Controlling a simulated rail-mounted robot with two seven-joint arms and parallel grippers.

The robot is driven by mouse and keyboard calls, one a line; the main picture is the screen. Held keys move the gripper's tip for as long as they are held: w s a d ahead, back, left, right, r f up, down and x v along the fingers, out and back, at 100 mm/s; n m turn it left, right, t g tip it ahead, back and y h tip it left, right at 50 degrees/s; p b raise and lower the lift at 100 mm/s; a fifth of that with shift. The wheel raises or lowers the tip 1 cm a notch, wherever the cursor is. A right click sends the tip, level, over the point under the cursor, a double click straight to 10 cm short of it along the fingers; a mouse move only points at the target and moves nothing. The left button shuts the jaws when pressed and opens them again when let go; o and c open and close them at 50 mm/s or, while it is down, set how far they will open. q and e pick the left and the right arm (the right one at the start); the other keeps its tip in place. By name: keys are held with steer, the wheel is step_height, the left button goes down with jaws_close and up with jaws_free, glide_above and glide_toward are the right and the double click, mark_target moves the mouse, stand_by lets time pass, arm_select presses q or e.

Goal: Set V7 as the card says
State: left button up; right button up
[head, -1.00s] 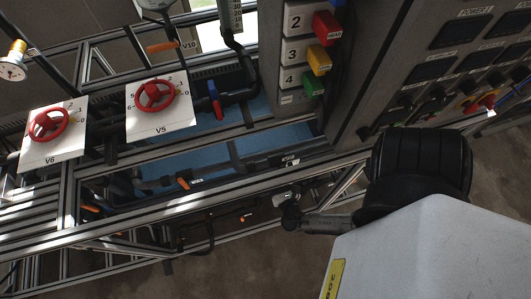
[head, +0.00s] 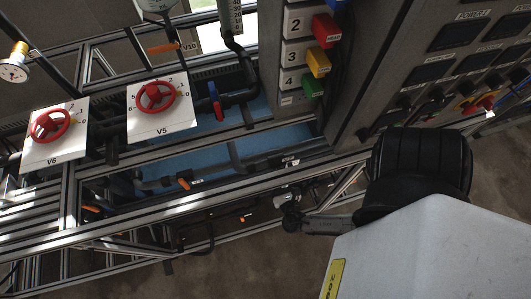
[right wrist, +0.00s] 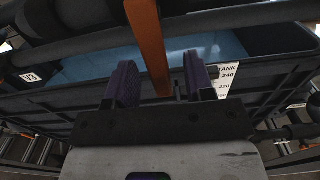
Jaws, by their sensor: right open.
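In the right wrist view my right gripper (right wrist: 158,68) is open, with two purple-padded fingers spread apart. An orange lever handle (right wrist: 146,28) runs down the picture between them; I cannot tell whether it touches either finger or how deep it lies. No V7 label is readable, so I cannot tell whether this handle is V7's. No setting card can be made out. In the head view my right arm reaches in from the right, and its gripper is too dark to make out. My left gripper is not in view.
A V3 tag (right wrist: 30,77) and a tank label (right wrist: 229,77) flank the handle. Metal frame rails (head: 130,226) cross below.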

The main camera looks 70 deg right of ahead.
steer(key=v, duration=0.6)
steer(key=shift+s+a, duration=0.15)
steer(key=shift+a, duration=0.1)
steer(key=shift+s, duration=0.1)
